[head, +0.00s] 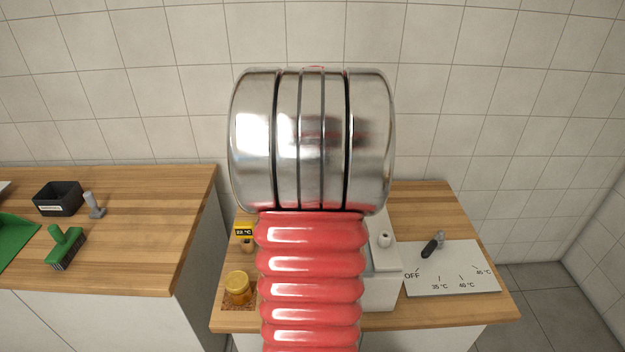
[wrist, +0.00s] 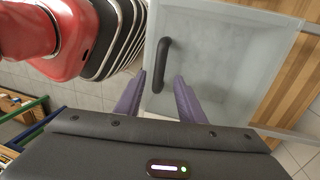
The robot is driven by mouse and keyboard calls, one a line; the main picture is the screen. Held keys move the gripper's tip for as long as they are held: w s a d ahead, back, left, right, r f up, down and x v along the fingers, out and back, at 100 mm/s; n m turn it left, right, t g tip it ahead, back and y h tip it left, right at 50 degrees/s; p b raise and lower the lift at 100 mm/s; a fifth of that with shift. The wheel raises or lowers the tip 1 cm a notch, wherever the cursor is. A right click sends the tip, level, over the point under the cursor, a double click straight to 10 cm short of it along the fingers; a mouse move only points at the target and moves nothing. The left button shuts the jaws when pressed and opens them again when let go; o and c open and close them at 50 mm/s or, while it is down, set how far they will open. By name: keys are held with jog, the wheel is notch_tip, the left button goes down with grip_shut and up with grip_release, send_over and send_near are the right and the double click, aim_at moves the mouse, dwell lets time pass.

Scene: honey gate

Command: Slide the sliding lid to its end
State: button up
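In the wrist view a pale grey, frosted panel, which looks like the sliding lid (wrist: 225,65), fills the upper middle. A black bar handle (wrist: 163,60) stands on it near its left edge. My gripper (wrist: 160,76) has two purple fingers spread apart, with the near end of the handle between their tips in the picture. I cannot tell whether the fingers reach down around the handle or touch it. In the head view my arm hides the gripper and the lid; only part of a white box (head: 380,290) with a pale knob (head: 384,240) shows beside it.
A dial panel (head: 450,280) with a black lever lies at the right of the wooden counter (head: 425,205). The left counter (head: 150,230) holds a black bin (head: 58,199) and a green brush (head: 66,246).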

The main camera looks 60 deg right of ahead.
jog(key=shift+d+r, duration=0.1)
jog(key=shift+r, duration=0.65)
dwell(0.3)
jog(key=w+a+r+n+t+h, duration=0.1)
jog(key=w+a+n+h, duration=0.1)
jog(key=w+a+n, duration=0.55)
jog(key=w+a+r+n+t+h, duration=0.1)
jog(key=w+a+n+t, duration=0.1)
jog(key=a+n, duration=0.95)
jog(key=a+r+n+t, duration=0.1)
jog(key=a+n, duration=0.4)
jog(key=a, duration=0.5)
jog(key=a+r+n+t+y, duration=0.1)
jog(key=a+r+n+t, duration=0.1)
jog(key=a+n, duration=0.4)
jog(key=a+r, duration=0.1)
jog(key=a, duration=0.3)
jog(key=shift+w+a+r+n+t, duration=0.2)
jog(key=shift+w+r+n+t, duration=0.05)
jog(key=shift+r+n+t, duration=0.1)
